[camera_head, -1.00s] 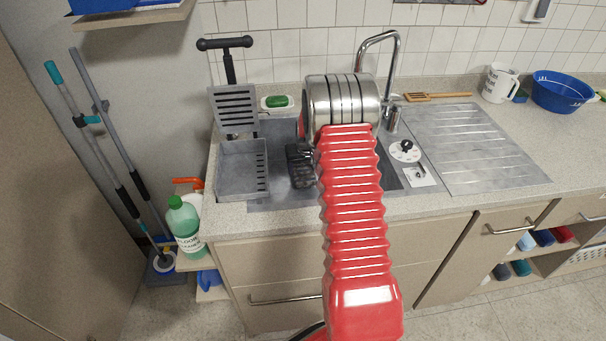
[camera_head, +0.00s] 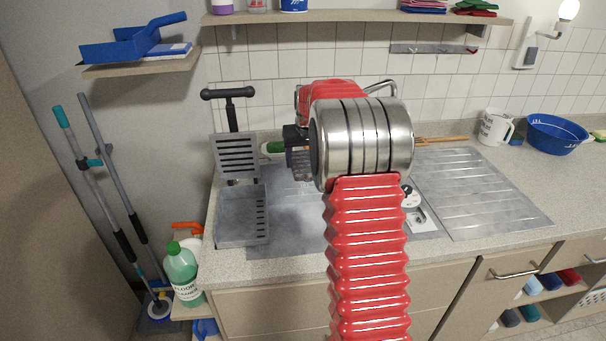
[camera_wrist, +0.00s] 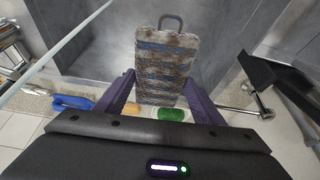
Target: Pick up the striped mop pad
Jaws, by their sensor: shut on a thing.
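The striped mop pad (camera_wrist: 165,60) is brown, grey and blue-banded with a grey loop at one end. In the wrist view it lies between the two purple fingers of my gripper (camera_wrist: 162,92), which is shut on it. In the head view my gripper (camera_head: 295,135) is dark and sits above the sink, left of my wrist. The pad (camera_head: 301,163) shows there only as a small strip below it, partly hidden by my arm.
A grey slotted wringer (camera_head: 242,230) with a black T-handle (camera_head: 227,94) stands at the sink's left. A white mug (camera_head: 495,128) and blue bowl (camera_head: 556,136) stand on the right counter. A shelf (camera_head: 360,16) runs above. The ribbed drainboard (camera_head: 480,190) is clear.

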